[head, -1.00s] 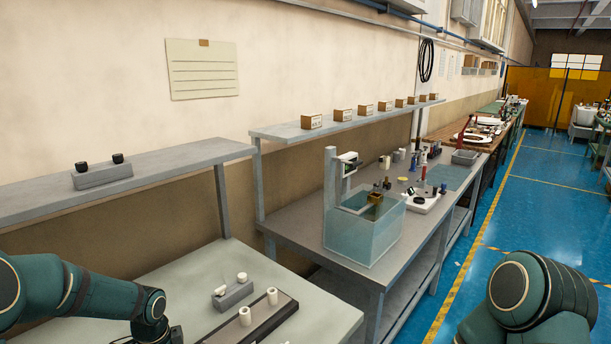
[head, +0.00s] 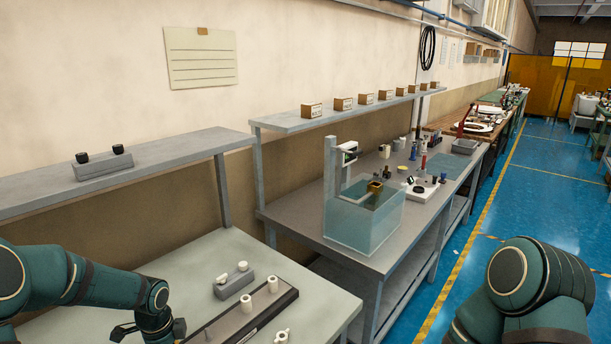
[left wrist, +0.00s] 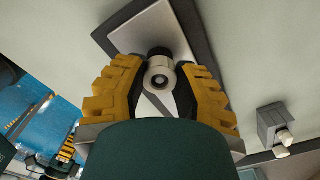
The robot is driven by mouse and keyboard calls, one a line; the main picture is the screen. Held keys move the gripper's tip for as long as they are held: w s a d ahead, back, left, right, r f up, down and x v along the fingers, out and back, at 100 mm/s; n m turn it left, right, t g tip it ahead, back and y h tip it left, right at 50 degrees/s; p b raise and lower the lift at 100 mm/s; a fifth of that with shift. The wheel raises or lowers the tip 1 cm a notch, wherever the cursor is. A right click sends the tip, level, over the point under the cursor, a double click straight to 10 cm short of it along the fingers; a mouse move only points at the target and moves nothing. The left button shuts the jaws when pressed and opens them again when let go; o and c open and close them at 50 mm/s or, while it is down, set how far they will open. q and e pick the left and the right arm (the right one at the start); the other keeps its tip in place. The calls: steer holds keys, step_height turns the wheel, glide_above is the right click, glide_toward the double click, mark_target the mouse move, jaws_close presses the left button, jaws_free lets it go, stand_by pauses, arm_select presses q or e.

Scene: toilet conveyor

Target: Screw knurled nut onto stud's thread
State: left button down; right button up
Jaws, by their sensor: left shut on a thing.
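My left gripper (left wrist: 161,76) has its yellow-padded fingers on either side of a pale metal ring with a hole, which I take as the knurled nut (left wrist: 160,82); it is shut on it. A dark round piece (left wrist: 159,52) shows right behind the ring, over a silver plate (left wrist: 148,27) with a dark border. Whether the ring touches the stud's thread cannot be told, and no thread is visible. In the head view my left arm reaches to the bottom left, with its fingertips not clearly visible.
The pale table (head: 190,255) carries a grey block (head: 234,287) with two white knobs and a dark rail (head: 228,320) with white cylinders (head: 246,303). A small white piece (head: 282,337) stands at the bottom edge. A clear tank (head: 362,222) stands on the neighbouring bench.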

arm_select(q)
steer(key=shift+m+p, duration=0.7)
steer(key=shift+m, duration=0.8)
steer(key=m+p, duration=0.1)
steer(key=m, duration=0.1)
steer(key=shift+m+p, duration=0.3)
steer(key=shift+p, duration=0.1)
steer(key=shift+m+p, duration=0.7)
steer(key=shift+m, duration=0.5)
steer(key=shift+m+p, duration=1.35)
steer(key=shift+m, duration=0.55)
steer(key=shift+f+m, duration=0.1)
steer(key=shift+m, duration=0.6)
